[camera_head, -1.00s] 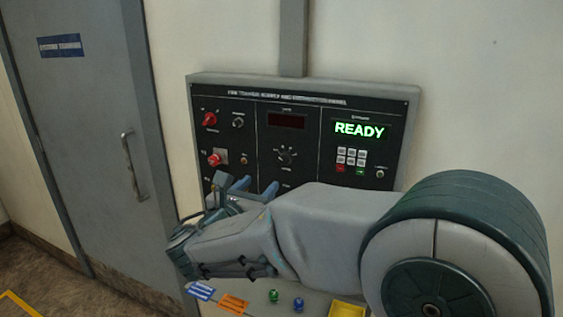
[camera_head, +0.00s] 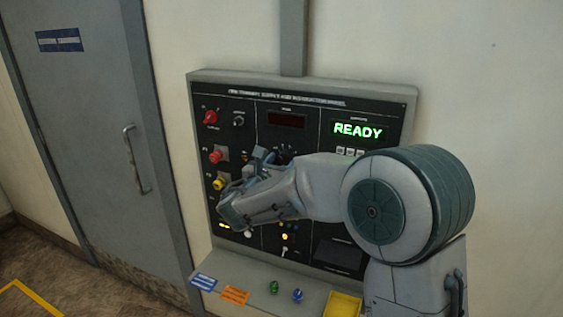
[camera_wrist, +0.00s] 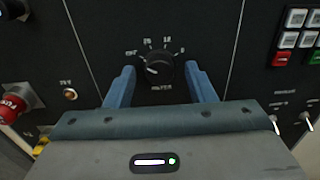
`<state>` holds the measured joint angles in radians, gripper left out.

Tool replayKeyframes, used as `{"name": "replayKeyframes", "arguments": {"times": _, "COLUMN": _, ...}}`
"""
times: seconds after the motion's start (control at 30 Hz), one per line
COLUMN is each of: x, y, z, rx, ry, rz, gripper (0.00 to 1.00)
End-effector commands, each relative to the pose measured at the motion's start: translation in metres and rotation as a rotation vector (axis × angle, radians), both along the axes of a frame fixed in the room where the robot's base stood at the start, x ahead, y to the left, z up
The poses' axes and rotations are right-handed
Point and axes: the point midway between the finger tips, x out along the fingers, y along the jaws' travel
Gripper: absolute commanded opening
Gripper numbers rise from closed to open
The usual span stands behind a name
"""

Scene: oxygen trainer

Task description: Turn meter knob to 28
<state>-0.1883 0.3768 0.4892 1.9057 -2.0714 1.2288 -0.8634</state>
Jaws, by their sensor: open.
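The meter knob (camera_wrist: 159,68) is a round black dial in the middle of the wrist view, with white scale marks around its top and a label below it. My gripper (camera_wrist: 162,80) is open, with one blue finger on each side of the knob and a visible gap to it on both sides. I cannot tell how deep the fingertips reach along the knob. In the head view my gripper (camera_head: 262,160) is at the panel, and the knob's upper edge (camera_head: 286,150) shows just right of the fingers; the rest is hidden by my arm.
The panel (camera_head: 312,100) has a green READY display (camera_head: 358,130) and a dark display (camera_head: 286,120). Red knobs (camera_head: 216,156) and a yellow knob (camera_head: 219,183) sit to the left. A keypad (camera_wrist: 298,38) is right of the fingers. A shelf below holds tags and a yellow tray (camera_head: 342,305).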

Motion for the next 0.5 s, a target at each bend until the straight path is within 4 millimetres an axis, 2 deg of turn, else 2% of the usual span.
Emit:
{"name": "replayKeyframes", "arguments": {"times": 0.07, "x": -0.0001, "y": -0.0001, "z": 0.0001, "rx": 0.000, "ry": 0.000, "rz": 0.000, "gripper": 0.47}}
{"name": "replayKeyframes", "arguments": {"times": 0.2, "x": -0.0003, "y": -0.0001, "z": 0.0001, "rx": 0.000, "ry": 0.000, "rz": -0.001, "gripper": 0.08}}
{"name": "replayKeyframes", "arguments": {"times": 0.23, "x": -0.0003, "y": -0.0002, "z": 0.0001, "rx": 0.000, "ry": 0.000, "rz": -0.001, "gripper": 0.05}}
{"name": "replayKeyframes", "arguments": {"times": 0.5, "x": -0.0004, "y": -0.0003, "z": -0.0017, "rx": 0.017, "ry": -0.006, "rz": -0.001, "gripper": 0.05}}
